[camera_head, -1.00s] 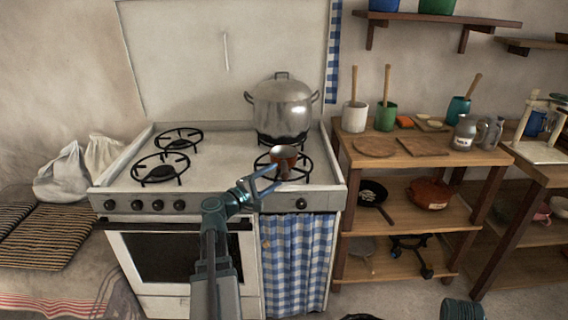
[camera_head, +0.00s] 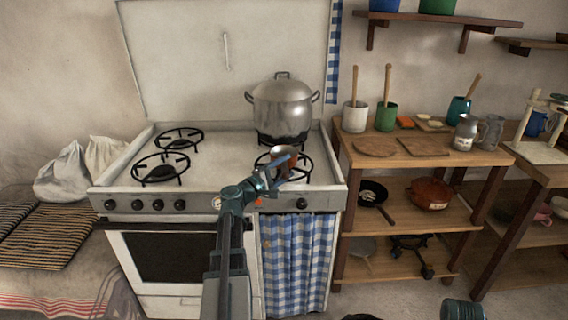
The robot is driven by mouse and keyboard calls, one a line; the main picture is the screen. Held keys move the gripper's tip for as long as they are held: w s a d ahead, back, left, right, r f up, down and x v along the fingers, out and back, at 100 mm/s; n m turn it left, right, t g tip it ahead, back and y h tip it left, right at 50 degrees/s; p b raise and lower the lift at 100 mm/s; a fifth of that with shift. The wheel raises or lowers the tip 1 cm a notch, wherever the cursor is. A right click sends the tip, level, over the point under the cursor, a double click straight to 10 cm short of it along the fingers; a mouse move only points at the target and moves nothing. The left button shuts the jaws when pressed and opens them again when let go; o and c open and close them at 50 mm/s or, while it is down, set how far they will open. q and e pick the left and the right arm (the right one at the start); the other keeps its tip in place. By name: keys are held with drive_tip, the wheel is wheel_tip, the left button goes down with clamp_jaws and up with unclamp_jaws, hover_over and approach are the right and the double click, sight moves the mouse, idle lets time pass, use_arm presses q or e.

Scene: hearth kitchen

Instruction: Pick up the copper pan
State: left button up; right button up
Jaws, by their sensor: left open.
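The small copper pan (camera_head: 285,151) sits on the front right burner (camera_head: 304,165) of the white stove. Its rim and pale inside show, while much of its reddish side is covered by my gripper. My left gripper (camera_head: 274,170) is open, right at the near side of the pan, with its fingers overlapping the pan in the camera head view. I cannot tell whether the fingers touch the pan or stand around its handle.
A large lidded steel pot (camera_head: 282,106) stands on the back right burner, close behind the pan. The left burners are empty. A wooden shelf unit (camera_head: 387,155) with mortars, boards and pans stands right of the stove.

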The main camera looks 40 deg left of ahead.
use_arm(q)
clamp_jaws()
idle(1.3)
